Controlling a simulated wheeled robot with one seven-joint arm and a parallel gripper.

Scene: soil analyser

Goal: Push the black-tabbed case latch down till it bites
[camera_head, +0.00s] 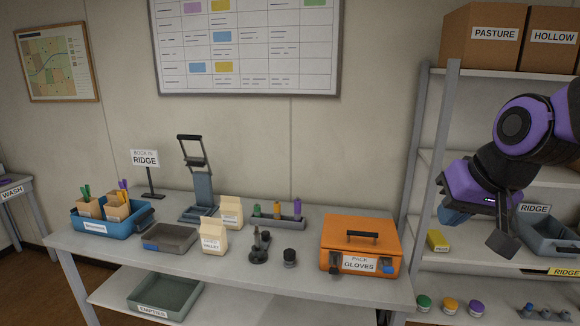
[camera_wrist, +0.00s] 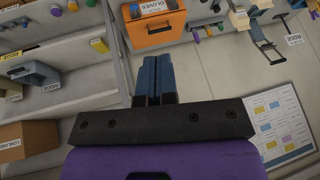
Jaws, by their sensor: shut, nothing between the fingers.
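The orange case (camera_head: 350,238) labelled PACK GLOVES stands shut at the right end of the bench, with a black handle on its lid. Its black-tabbed latch (camera_head: 335,271) is at the front left, beside the label; a blue-tabbed latch (camera_head: 388,268) is at the front right. I cannot tell whether either latch is caught. In the wrist view the case (camera_wrist: 152,38) lies beyond my fingers, with the black tab (camera_wrist: 172,4) at the top edge. My gripper (camera_head: 453,215) is shut and empty, up and right of the case, apart from it. Its blue fingers (camera_wrist: 155,78) lie together.
Shelving (camera_head: 452,150) with bins and boxes stands close on the right, behind my arm. Air above the case is clear.

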